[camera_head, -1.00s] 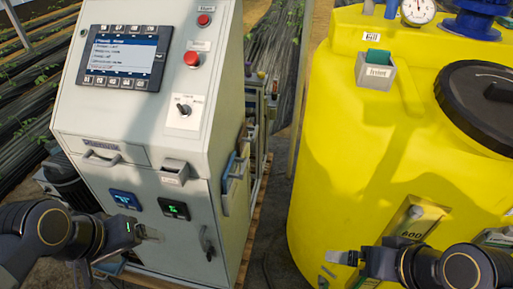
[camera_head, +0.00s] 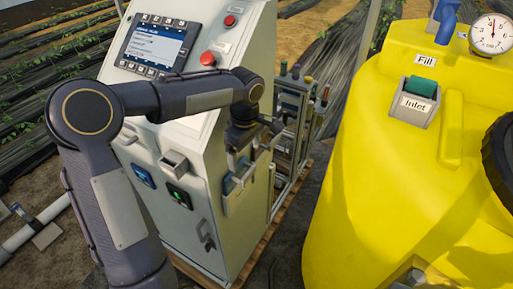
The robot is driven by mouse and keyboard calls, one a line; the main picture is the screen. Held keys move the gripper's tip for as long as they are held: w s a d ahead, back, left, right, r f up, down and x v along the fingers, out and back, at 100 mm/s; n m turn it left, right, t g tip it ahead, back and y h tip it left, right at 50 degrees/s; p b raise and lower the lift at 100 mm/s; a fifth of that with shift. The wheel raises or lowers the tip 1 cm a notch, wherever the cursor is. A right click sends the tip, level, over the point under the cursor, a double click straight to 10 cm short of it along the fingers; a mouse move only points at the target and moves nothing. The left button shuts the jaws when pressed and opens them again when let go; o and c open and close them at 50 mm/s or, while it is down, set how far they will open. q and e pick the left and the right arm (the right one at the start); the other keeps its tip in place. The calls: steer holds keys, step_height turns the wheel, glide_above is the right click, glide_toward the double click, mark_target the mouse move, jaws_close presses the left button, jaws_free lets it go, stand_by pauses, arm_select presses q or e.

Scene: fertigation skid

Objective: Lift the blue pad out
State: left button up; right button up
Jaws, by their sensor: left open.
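The blue pad (camera_head: 237,181) sits in a pale holder (camera_head: 241,199) on the right side of the grey control cabinet. Only part of it shows, beneath my left gripper. My left gripper (camera_head: 243,163) points down over the holder with its jaws open. Its fingers are at or just above the top of the pad; I cannot tell whether they touch it. My right gripper is out of view.
A green pad (camera_head: 421,88) sits in the holder marked Inlet (camera_head: 412,108) on the yellow tank (camera_head: 365,190). The cabinet (camera_head: 215,215) has an empty-looking pocket (camera_head: 174,163) on its front. A pipe rack (camera_head: 296,120) stands behind it. A floor gap separates cabinet and tank.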

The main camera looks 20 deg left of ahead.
mark_target(249, 172)
arm_select(q)
steer(key=shift+w+d+f+n, duration=0.15)
steer(key=shift+w+f+n, duration=0.15)
steer(key=shift+w, duration=0.2)
steer(key=shift+w+d+f, duration=0.2)
steer(key=shift+w+f, duration=0.05)
steer(key=shift+w, duration=0.05)
steer(key=shift+s+a+f+b, duration=0.1)
steer(key=shift+a+f+b, duration=0.05)
steer(key=shift+f+b, duration=0.3)
step_height(249, 172, down, 8)
steer(key=b, duration=0.6)
steer(key=shift+r, duration=0.1)
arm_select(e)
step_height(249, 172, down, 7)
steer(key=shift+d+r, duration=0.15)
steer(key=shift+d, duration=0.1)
arm_select(q)
steer(key=shift+c, duration=0.3)
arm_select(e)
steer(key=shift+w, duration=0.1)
arm_select(q)
steer(key=c, duration=1.2)
steer(key=shift+r+p, duration=4.35)
steer(key=shift+r, duration=2.2)
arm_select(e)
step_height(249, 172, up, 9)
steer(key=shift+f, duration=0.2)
